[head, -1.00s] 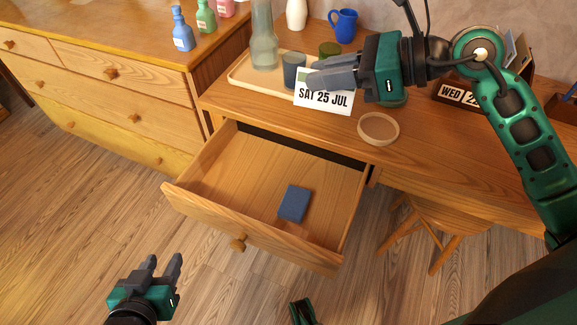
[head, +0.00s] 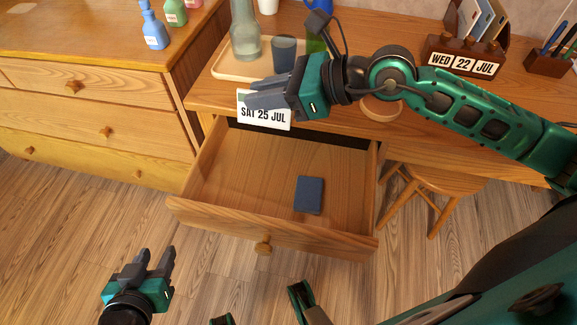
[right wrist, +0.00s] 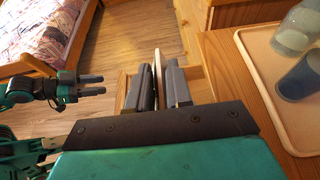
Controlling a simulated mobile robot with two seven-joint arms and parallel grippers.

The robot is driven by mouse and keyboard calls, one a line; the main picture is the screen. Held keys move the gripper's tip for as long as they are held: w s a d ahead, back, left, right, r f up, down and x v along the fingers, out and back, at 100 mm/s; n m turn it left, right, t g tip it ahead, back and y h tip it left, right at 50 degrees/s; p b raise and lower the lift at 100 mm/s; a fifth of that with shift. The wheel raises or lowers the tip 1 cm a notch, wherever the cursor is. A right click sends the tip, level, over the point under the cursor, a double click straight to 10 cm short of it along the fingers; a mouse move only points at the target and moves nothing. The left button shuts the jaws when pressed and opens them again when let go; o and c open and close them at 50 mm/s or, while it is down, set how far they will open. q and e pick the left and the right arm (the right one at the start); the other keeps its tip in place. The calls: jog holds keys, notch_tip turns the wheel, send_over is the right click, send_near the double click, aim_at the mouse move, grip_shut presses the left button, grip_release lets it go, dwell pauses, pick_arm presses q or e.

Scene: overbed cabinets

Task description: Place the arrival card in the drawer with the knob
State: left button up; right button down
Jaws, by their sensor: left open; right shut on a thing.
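The arrival card (head: 264,112), white and printed "SAT 25 JUL", is held in my right gripper (head: 262,98), which is shut on it. It hangs above the back edge of the open drawer. In the right wrist view the card (right wrist: 158,80) shows edge-on between the fingers. The drawer with the knob (head: 215,180) is pulled out from the desk, its round wooden knob (head: 263,246) on the front panel. A dark blue booklet-like thing (head: 309,195) lies inside it, right of the middle. My left gripper (head: 155,255) is open and empty, in front and left of the drawer.
A tray (head: 225,68) with a glass carafe (head: 245,35) and a blue cup (head: 284,54) stands on the desk behind my right gripper. A date block holder (head: 464,62) is further right. A stool (head: 430,185) stands right of the drawer. A dresser (head: 100,110) is at left.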

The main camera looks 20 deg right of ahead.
jog(key=shift+s+a+f, duration=0.1)
jog(key=shift+a+f, duration=0.1)
jog(key=shift+f, duration=0.7)
jog(key=b, duration=0.7)
send_over(271, 184)
notch_tip(271, 184, down, 15)
jog(key=shift+f, duration=0.5)
notch_tip(271, 184, down, 4)
jog(key=b, duration=0.2)
jog(key=shift+r+b, duration=0.2)
jog(key=shift+b, duration=0.2)
jog(key=shift+f, duration=0.2)
jog(key=shift+r, duration=0.1)
jog(key=c, duration=1.5)
grip_release()
jog(key=o, duration=0.5)
jog(key=shift+c, duration=0.2)
pick_arm(q)
notch_tip(271, 184, down, 7)
jog(key=d, duration=0.1)
jog(key=shift+w+d, duration=0.25)
jog(key=shift+w, duration=0.15)
